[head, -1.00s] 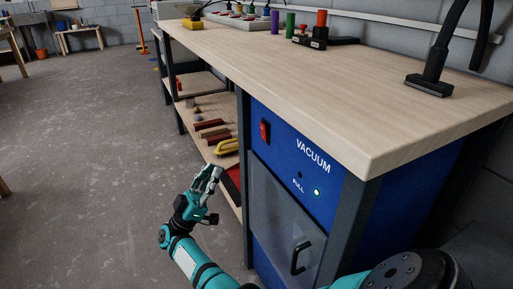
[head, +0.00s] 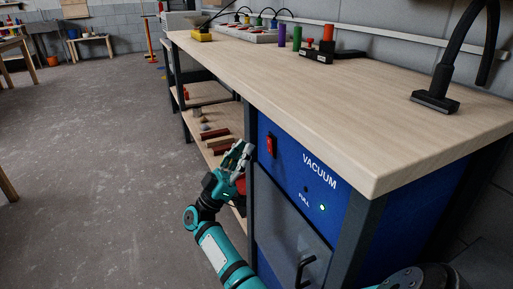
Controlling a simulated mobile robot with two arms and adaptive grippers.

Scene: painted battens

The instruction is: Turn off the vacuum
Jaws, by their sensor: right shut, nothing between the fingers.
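The vacuum (head: 350,215) is a blue cabinet built in under the workbench's near end, with white "VACUUM" lettering. Its red rocker switch (head: 271,146) is at the upper left of the front panel. A small gap shows between fingertips and switch; the exact depth is hard to tell. My left gripper is not in view.
The workbench top (head: 340,100) overhangs above the switch, and a dark bench leg (head: 249,130) stands close to my fingers. A grey door with a black handle (head: 304,270) is below. Shelves with wooden pieces (head: 215,134) lie behind. Open floor (head: 100,160) is at left.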

